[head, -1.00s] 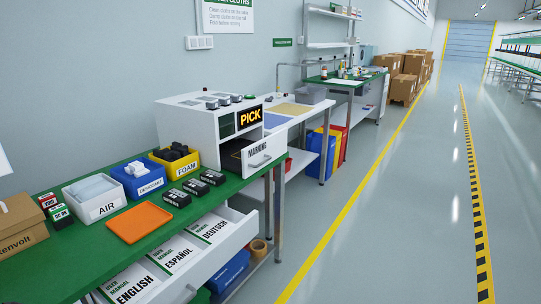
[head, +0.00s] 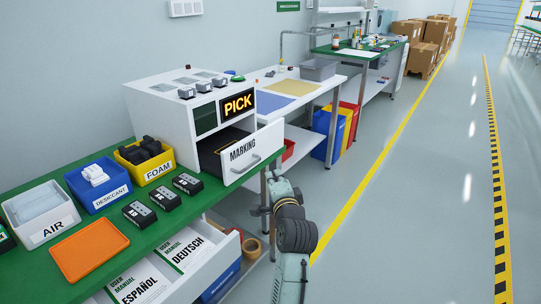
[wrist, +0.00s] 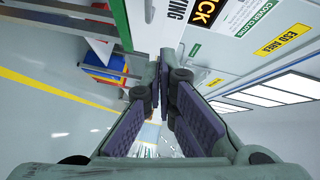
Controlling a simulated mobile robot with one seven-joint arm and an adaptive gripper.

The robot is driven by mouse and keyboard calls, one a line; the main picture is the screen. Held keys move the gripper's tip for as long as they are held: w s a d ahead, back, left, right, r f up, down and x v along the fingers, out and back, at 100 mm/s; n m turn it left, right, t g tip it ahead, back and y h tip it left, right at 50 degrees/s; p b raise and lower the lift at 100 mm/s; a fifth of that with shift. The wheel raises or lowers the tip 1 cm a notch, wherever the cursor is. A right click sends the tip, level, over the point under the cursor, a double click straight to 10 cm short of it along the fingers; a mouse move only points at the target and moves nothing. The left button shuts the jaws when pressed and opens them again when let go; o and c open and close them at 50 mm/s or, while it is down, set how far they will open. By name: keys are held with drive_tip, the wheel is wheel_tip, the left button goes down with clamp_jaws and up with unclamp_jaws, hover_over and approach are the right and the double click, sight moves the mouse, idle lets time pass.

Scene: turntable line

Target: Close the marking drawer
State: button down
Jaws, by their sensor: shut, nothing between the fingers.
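The marking drawer (head: 262,163) is pulled out to the right from the white cabinet (head: 160,110) with the PICK display. Its white front carries the word MARKING and a bar handle, and its dark inside shows behind the front. In the wrist view, part of the drawer front (wrist: 176,14) with the end of its lettering shows at the top. My gripper (wrist: 163,80) is shut and empty in the wrist view. In the head view my arm stands low, in front of and below the drawer front; I see no clear contact with it.
The green bench (head: 190,215) holds an orange tray (head: 90,250), labelled bins and several small black boxes. Below it a drawer of user manuals (head: 205,262) also stands open, left of my arm. The grey floor (head: 400,230) to the right is clear.

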drive_tip(key=f+p+x, duration=0.2)
drive_tip(key=p+x, duration=0.2)
drive_tip(key=x, duration=0.9)
drive_tip(key=shift+a+f+m, duration=0.2)
drive_tip(key=shift+f+m, duration=0.1)
drive_tip(key=shift+m, duration=0.1)
drive_tip(key=shift+s, duration=0.1)
